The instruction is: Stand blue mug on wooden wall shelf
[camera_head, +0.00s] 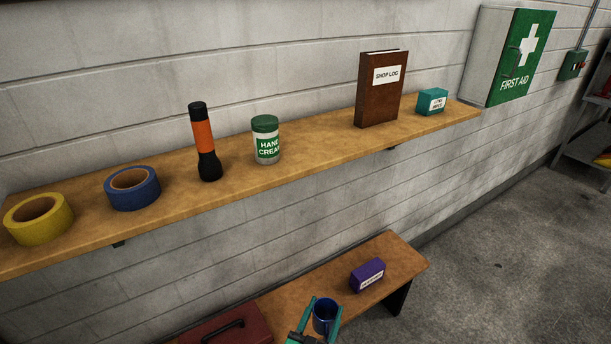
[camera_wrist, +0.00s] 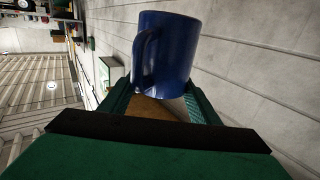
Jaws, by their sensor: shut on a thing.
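The blue mug (camera_head: 325,314) is between the green fingers of my gripper (camera_head: 314,318), low in the head view, in front of the bench. In the wrist view the mug (camera_wrist: 180,48) fills the top middle, its handle towards the left, with my gripper (camera_wrist: 165,95) shut on it. The wooden wall shelf (camera_head: 325,143) runs along the block wall, higher than the mug and across the head view. I cannot tell from these frames whether the mug touches the bench.
On the shelf stand yellow tape (camera_head: 40,228), blue tape (camera_head: 133,199), a flashlight (camera_head: 205,145), hand cream (camera_head: 266,147), a brown book (camera_head: 380,95) and a teal box (camera_head: 431,102). Bare shelf lies between hand cream and book. The bench (camera_head: 397,252) holds a purple box (camera_head: 367,275) and red toolbox (camera_head: 240,328).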

